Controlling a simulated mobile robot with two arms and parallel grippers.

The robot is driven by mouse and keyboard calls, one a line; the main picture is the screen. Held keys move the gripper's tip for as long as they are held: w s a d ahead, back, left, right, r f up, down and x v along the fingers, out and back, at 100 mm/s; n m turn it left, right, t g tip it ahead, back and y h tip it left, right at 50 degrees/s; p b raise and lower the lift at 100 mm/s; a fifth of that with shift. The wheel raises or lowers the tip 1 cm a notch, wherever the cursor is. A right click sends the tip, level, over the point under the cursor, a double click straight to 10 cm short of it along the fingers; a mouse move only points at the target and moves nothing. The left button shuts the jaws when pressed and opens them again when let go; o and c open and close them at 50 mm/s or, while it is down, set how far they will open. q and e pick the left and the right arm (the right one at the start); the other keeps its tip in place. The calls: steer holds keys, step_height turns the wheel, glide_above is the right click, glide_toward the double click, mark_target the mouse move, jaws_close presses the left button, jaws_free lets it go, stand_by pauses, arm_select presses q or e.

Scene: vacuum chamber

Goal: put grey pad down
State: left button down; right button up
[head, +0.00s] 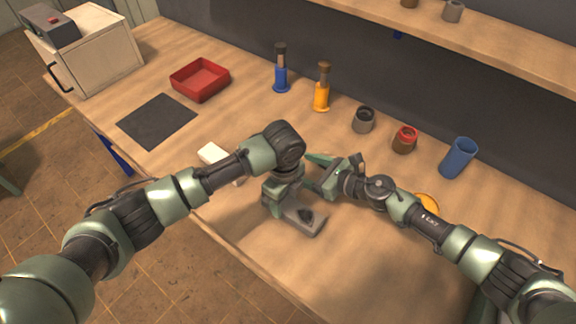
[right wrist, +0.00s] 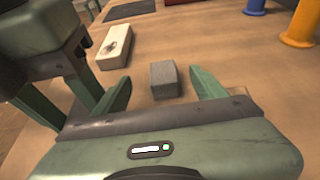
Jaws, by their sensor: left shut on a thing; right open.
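A grey block (right wrist: 164,78), which looks like the grey pad, sits on the wooden table in the right wrist view, between and beyond my right fingertips. My right gripper (right wrist: 164,88) is open, its green fingers apart on either side of the block. In the head view the right gripper (head: 318,172) points left, close behind my left wrist, and the block is hidden there.
A white block with a dark patch (right wrist: 114,47) lies left of the grey block. A dark mat (head: 157,120) and red tray (head: 200,79) are at the left. Blue (head: 281,75) and orange (head: 322,95) holders, jars and a blue cup (head: 458,158) stand at the back.

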steer(key=shift+d+f+x, duration=0.1)
steer(key=shift+f+x, duration=0.05)
steer(key=shift+x, duration=1.15)
steer(key=shift+d+f+x, duration=0.1)
steer(key=shift+f+x, duration=0.1)
steer(key=shift+x, duration=1.05)
jaws_close()
steer(key=shift+r, duration=0.15)
steer(key=shift+d+r, duration=0.1)
steer(key=shift+r, duration=0.45)
steer(key=v, duration=0.2)
steer(key=f+v, duration=0.1)
steer(key=v, duration=0.1)
steer(key=shift+d, duration=0.15)
step_height(320, 180, up, 13)
steer(key=shift+r, duration=0.2)
